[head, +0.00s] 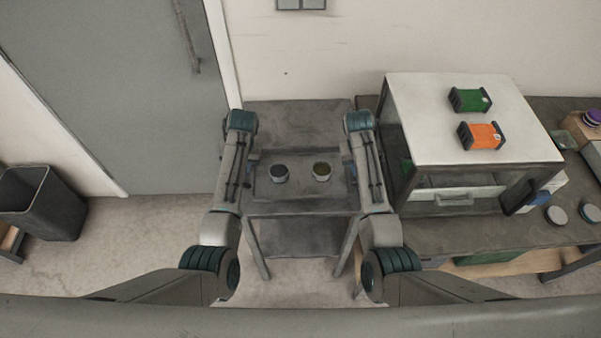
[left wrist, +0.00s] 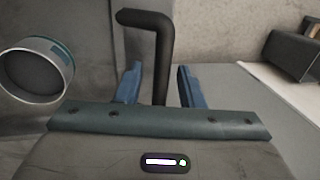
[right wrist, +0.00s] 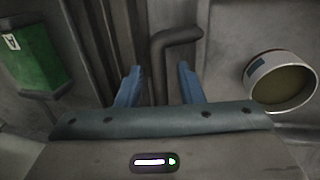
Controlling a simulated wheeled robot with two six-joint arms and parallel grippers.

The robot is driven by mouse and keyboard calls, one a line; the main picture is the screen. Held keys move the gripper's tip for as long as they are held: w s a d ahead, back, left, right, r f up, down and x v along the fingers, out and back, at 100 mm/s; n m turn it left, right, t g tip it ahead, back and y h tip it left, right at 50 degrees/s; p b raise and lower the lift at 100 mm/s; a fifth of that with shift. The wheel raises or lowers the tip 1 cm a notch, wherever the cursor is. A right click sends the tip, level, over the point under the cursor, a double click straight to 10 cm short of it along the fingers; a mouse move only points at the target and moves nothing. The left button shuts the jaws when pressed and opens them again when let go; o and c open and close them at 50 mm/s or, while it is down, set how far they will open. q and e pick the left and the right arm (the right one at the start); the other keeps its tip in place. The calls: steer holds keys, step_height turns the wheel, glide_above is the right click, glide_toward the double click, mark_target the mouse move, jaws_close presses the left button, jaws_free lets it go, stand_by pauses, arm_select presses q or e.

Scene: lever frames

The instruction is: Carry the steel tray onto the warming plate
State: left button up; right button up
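The dark grey steel tray (head: 300,187) lies on a small grey table between my two arms. It carries one cup with dark contents (head: 279,174) and one with olive contents (head: 321,171). My left gripper (left wrist: 157,75) is open, with its blue fingers on either side of a dark bent tray handle (left wrist: 162,45). My right gripper (right wrist: 158,75) is open, with its fingers either side of the other handle (right wrist: 160,60). Gaps show beside both handles. In the head view the fingertips are mostly hidden by my arms. I cannot pick out the warming plate with certainty.
A workbench (head: 460,232) to the right bears a white-topped cabinet (head: 425,120) with green (head: 469,99) and orange (head: 481,135) boxes on top. A grey bin (head: 42,203) stands at left by a door (head: 120,90).

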arm_select(q)
jaws_close()
arm_select(e)
jaws_close()
arm_select(q)
steer(key=shift+w+r, duration=0.1)
steer(key=shift+r, duration=0.05)
arm_select(e)
steer(key=shift+r, duration=0.15)
